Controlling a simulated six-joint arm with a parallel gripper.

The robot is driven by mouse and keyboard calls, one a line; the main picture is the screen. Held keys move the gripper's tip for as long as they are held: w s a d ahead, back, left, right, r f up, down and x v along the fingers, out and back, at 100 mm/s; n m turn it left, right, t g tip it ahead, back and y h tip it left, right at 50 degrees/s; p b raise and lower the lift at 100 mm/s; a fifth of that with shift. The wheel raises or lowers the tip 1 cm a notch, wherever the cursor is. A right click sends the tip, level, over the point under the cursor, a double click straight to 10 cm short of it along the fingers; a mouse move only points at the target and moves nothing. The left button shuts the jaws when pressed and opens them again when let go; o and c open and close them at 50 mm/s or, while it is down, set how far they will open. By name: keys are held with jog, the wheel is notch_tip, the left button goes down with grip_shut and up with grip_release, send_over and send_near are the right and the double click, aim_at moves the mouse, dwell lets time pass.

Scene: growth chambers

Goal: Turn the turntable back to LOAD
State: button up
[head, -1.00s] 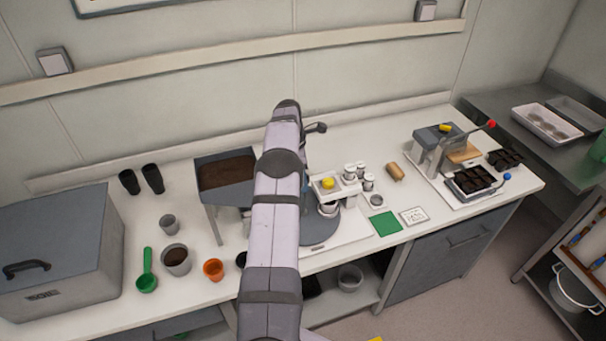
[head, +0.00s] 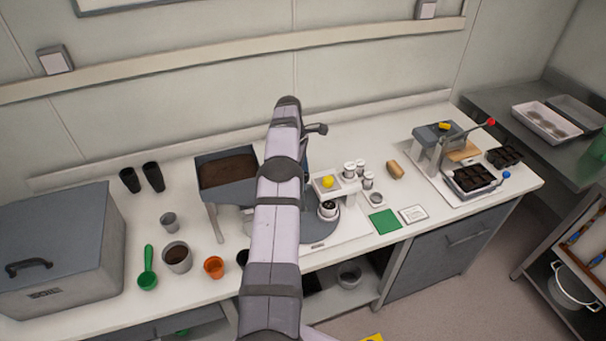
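The turntable (head: 322,231) is a grey disc on a white base plate (head: 348,237) at the middle of the bench. My arm crosses in front of its left part, so much of the disc is hidden. A small white pot with dark filling (head: 328,209) stands at its right side, below a white station with a yellow button (head: 328,182). I cannot read a LOAD mark or tell the turntable's angle. My gripper is hidden behind my arm, so its opening and any contact with the turntable do not show.
A soil hopper (head: 226,176) stands left of the turntable. An orange pot (head: 214,267), a grey soil-filled pot (head: 177,257) and a green scoop (head: 148,270) are further left. A green mat (head: 384,222) and a white card (head: 413,214) lie to the right.

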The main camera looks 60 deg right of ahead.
jog(key=shift+r, duration=3.45)
jog(key=shift+r, duration=0.2)
notch_tip(320, 180, up, 7)
jog(key=s+a, duration=0.1)
jog(key=f+n, duration=0.2)
jog(key=n, duration=0.1)
jog(key=f+n+t, duration=0.1)
jog(key=f+n, duration=0.1)
jog(key=n, duration=0.2)
jog(key=w+f+n+h, duration=0.1)
jog(key=f+n, duration=0.1)
jog(key=n, duration=0.2)
jog(key=shift+w+a+f, duration=0.1)
jog(key=shift+a+f, duration=0.05)
jog(key=shift+n, duration=0.6)
